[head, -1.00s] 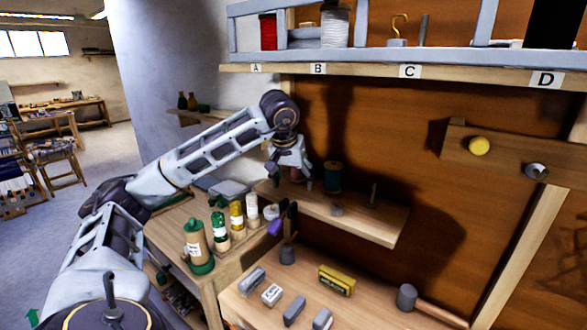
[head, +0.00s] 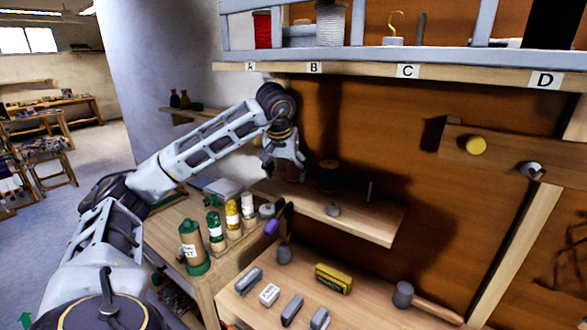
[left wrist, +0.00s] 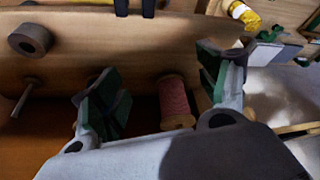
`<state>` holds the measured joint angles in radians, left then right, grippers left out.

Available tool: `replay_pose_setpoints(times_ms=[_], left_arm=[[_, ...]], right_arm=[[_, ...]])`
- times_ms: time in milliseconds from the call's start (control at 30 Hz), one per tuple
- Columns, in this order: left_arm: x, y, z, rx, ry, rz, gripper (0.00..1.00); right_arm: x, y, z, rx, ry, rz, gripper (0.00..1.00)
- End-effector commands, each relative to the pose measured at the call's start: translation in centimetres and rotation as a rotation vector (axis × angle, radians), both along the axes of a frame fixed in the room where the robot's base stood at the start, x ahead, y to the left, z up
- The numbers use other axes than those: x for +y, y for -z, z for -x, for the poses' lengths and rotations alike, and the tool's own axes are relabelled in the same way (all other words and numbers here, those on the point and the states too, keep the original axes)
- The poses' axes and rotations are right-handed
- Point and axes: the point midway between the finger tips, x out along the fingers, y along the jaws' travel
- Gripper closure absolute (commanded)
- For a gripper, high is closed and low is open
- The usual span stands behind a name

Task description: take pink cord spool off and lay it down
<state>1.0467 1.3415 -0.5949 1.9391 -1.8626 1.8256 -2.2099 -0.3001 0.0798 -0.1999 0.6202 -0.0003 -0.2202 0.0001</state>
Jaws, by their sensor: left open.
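The pink cord spool (left wrist: 175,101) shows in the left wrist view, with pink cord wound between pale wooden ends. It stands by the wooden shelf, between my spread fingers and beyond their tips. My left gripper (left wrist: 160,82) is open and empty. In the head view my left gripper (head: 283,166) hangs over the left end of the small wooden shelf (head: 360,228). There the spool is mostly hidden in shadow behind the fingers. I do not see my right gripper.
A dark blue spool (head: 328,174), a grey knob-like piece (head: 333,209) and a bare peg (head: 370,191) share the shelf. Glue bottles (head: 193,248) stand left on the bench. A yellow box (head: 333,278) and a mallet (head: 404,294) lie below. The upper rack (head: 420,72) hangs overhead.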

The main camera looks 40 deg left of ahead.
Motion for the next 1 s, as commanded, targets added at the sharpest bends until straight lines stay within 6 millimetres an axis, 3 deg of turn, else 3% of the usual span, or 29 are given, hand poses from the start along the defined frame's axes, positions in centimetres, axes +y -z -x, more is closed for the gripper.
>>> replay_pose_setpoints(times_ms=[1000], left_arm=[[4.7, -0.1, -8.5, 0.001, -0.001, 0.001, 0.25]], right_arm=[[0.1, -2.8, 0.0, -0.001, 0.001, -0.001, 0.60]])
